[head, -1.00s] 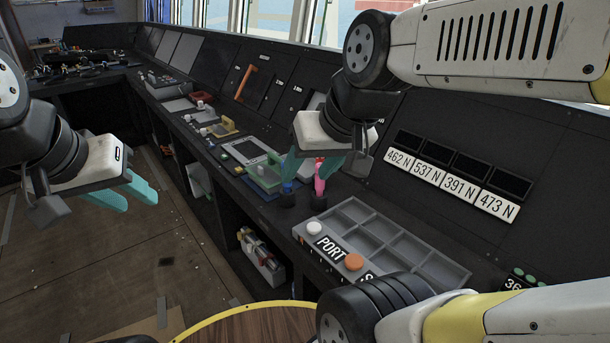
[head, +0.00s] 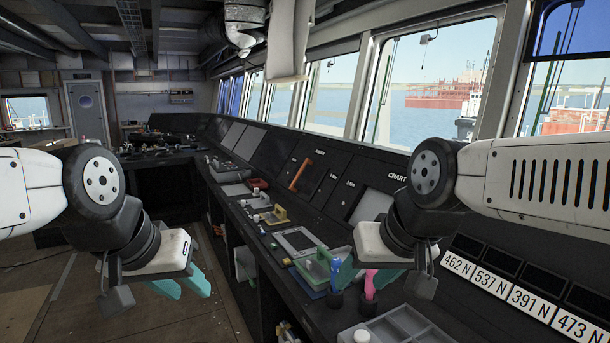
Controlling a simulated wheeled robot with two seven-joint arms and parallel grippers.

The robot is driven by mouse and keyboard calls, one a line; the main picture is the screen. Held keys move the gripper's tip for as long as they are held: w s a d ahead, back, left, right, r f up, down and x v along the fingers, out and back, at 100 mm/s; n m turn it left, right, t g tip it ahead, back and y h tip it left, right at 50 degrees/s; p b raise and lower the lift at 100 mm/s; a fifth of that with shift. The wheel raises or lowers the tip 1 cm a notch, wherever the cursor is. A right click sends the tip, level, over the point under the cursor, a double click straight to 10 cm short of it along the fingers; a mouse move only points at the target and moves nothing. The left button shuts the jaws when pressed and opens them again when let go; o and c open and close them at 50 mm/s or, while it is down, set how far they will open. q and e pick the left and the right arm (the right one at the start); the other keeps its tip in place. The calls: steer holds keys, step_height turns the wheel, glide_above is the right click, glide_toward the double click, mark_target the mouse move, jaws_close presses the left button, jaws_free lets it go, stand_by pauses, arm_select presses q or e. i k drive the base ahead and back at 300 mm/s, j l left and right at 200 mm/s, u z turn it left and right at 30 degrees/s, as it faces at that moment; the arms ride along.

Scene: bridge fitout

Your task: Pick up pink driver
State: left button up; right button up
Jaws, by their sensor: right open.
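The pink driver (head: 369,287) stands upright in a dark holder on the console. My left gripper (head: 182,287) is open and empty over the floor, away from the console.
A grey compartment tray (head: 405,325) lies in front of the drivers. Label plates (head: 495,285) line the right of the console. Windows stand behind it.

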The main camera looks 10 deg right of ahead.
mark_target(370, 290)
steer(key=z, duration=0.6)
steer(key=j+z, duration=0.1)
steer(key=z, duration=0.35)
steer(key=i+j+z, duration=0.1)
steer(key=z, duration=0.35)
steer(key=j+z, duration=0.25)
steer(key=z, duration=0.2)
steer(key=j+z, duration=0.1)
steer(key=z, duration=0.4)
steer(key=j+z, duration=0.15)
steer(key=z, duration=0.3)
steer(key=k+j+z, duration=0.35)
steer(key=j+z, duration=0.15)
steer(key=k+j+z, duration=0.45)
steer(key=k+j, duration=0.75)
steer(key=z, duration=0.05)
